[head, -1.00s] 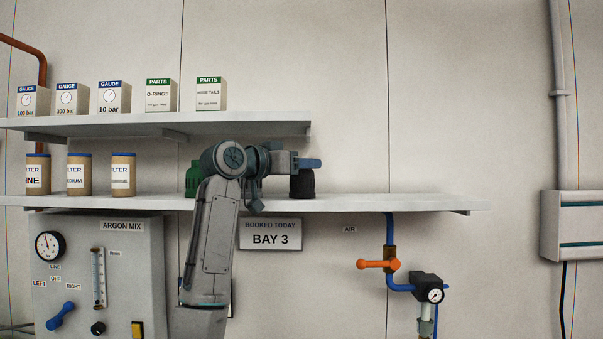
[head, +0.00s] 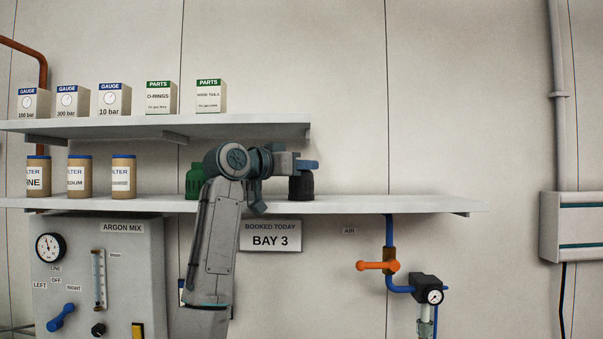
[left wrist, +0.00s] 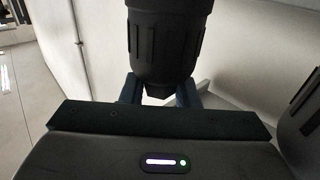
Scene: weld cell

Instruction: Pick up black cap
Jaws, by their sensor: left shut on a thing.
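The black cap (head: 301,184) stands upright on the lower shelf (head: 400,203), to the right of my left arm. It is dark, ribbed and round, and it also shows large at the top of the left wrist view (left wrist: 168,40). My left gripper (head: 306,165) is shut on the upper part of the cap. In the left wrist view the two blue-grey fingers (left wrist: 158,90) sit on either side of the cap's narrow end. I cannot tell any gap between the cap and the shelf. My right gripper is not in view.
A green cap (head: 194,181) stands on the lower shelf just left of my left arm, partly hidden by it. Several filter canisters (head: 123,178) stand farther left. The upper shelf (head: 230,130) carries gauge and parts boxes. The lower shelf's right end is clear.

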